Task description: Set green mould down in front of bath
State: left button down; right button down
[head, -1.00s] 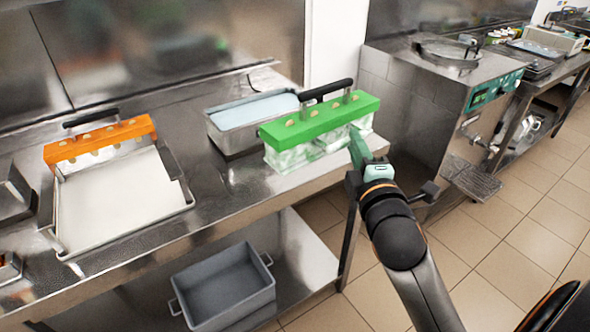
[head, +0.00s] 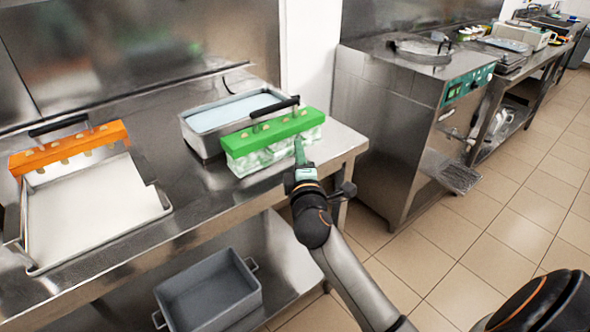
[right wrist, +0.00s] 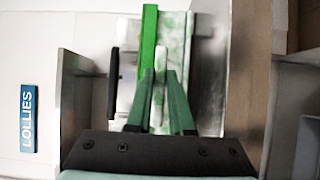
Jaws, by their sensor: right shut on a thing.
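The green mould (head: 272,138) has a green top bar, a black handle and a pale, green-streaked lower part. It is upright along the near side of the steel bath (head: 190,135), which holds pale blue liquid, and hides part of its front wall. I cannot tell whether the mould touches the counter. My right gripper (head: 300,152) is shut on the mould from its near side. In the right wrist view the fingers (right wrist: 161,78) close on a thin pale part beside the green bar (right wrist: 147,50). My left gripper is not in view.
An orange mould (head: 68,147) stands at the back of a white-floored tray (head: 150,212) on the counter's left. A grey bin (head: 208,292) sits on the lower shelf. The counter's right end (head: 345,140) is clear. A steel freezer (head: 395,120) stands beyond a gap.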

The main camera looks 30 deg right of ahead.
jog(key=f, duration=0.2)
jog(key=w+f, duration=0.1)
jog(key=f, duration=0.1)
jog(key=shift+a+b, duration=0.15)
jog(key=shift+b, duration=0.2)
jog(key=shift+f, duration=0.15)
jog(key=c, duration=1.2)
grip_release()
jog(key=shift+f, duration=0.15)
jog(key=shift+c, duration=0.2)
jog(key=o, duration=0.4)
jog(key=shift+o, duration=0.2)
